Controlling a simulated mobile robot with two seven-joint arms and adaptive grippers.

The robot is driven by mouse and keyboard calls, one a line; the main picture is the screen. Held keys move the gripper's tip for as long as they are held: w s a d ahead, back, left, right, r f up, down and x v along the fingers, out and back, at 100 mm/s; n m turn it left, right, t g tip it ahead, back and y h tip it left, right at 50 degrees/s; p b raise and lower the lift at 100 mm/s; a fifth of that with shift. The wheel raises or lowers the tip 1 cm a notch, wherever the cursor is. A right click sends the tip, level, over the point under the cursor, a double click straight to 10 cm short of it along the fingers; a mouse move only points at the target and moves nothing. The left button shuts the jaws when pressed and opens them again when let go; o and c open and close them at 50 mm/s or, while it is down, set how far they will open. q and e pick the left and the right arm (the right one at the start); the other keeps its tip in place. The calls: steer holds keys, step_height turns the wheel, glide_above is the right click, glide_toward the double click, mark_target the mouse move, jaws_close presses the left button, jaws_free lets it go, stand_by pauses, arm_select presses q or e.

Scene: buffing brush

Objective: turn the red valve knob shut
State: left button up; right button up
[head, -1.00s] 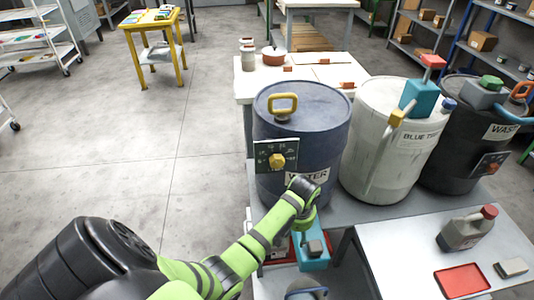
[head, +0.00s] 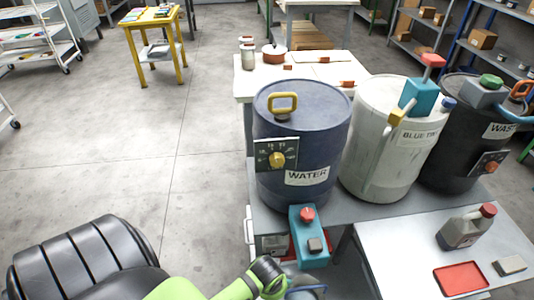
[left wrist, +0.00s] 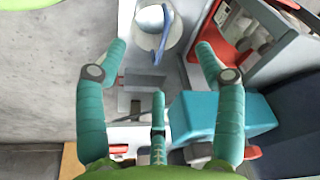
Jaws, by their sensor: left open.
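The red valve knob (head: 307,213) sits on top of a teal valve body (head: 309,252) at the foot of the blue-grey WATER drum (head: 306,130). The knob is unobstructed in the head view. My left wrist is low at the bottom edge there, in front of the valve and apart from the knob; its fingers are not clearly seen. In the left wrist view my left gripper (left wrist: 160,62) has its fingers spread and nothing between them. A teal block (left wrist: 222,118), apparently the valve body, is beside the right finger. I cannot make out the knob surely there.
A pale BLUE drum (head: 370,150) and a black WASTE drum (head: 450,150) stand right of the WATER drum on the grey bench. A bucket with a blue handle (head: 306,290) is below the valve. Floor at left is open.

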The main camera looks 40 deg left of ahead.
arm_select(q)
steer(key=s+f, duration=0.3)
steer(key=f, duration=0.3)
steer(key=shift+s+f+m, duration=0.15)
steer(key=shift+f+m, duration=0.1)
steer(key=shift+m, duration=0.05)
steer(key=shift+d, duration=0.1)
